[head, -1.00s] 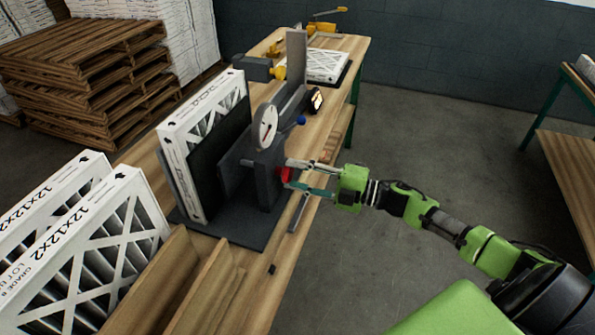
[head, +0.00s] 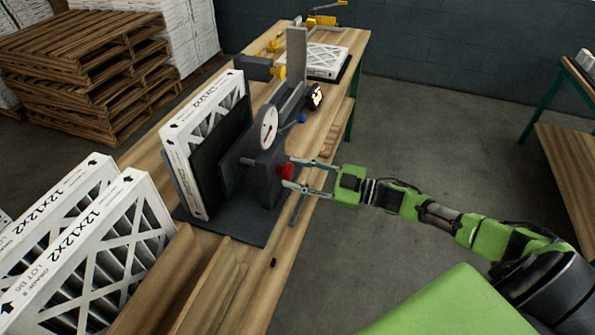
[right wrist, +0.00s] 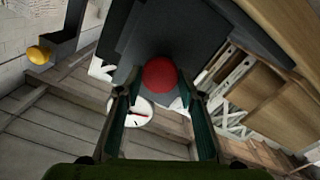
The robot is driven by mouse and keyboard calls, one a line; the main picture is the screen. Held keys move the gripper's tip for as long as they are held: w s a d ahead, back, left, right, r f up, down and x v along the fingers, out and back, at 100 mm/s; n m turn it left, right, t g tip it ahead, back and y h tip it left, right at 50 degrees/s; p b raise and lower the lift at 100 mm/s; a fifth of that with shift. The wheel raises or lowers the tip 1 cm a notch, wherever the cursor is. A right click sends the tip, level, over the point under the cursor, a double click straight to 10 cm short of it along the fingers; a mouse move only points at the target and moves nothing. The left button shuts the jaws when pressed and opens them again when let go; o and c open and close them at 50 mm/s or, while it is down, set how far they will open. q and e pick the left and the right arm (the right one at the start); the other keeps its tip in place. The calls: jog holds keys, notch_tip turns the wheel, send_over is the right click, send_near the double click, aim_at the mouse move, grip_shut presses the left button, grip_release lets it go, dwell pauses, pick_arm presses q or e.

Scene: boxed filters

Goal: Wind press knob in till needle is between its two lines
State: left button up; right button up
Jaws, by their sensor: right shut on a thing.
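The red press knob (head: 286,171) sticks out of the dark grey press (head: 267,180) on its right side. My right gripper (head: 287,173) is shut on the knob, with a finger on either side; in the right wrist view the red knob (right wrist: 160,75) sits between the fingertips. The white round gauge (head: 268,127) stands on top of the press; it also shows in the right wrist view (right wrist: 128,113). Its needle shows, but its two lines are too small to read it against. A white boxed filter (head: 187,165) stands upright in the press. My left gripper is out of view.
More 12x12x2 filters (head: 127,240) stand at the front left of the wooden bench (head: 215,295). The floor right of the bench is clear.

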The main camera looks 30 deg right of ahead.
jog(key=shift+m, duration=1)
jog(key=o, duration=1.1)
jog(key=shift+s+d, duration=0.1)
jog(key=v, duration=1.1)
jog(key=shift+s+d, duration=0.25)
jog(key=shift+f, duration=0.1)
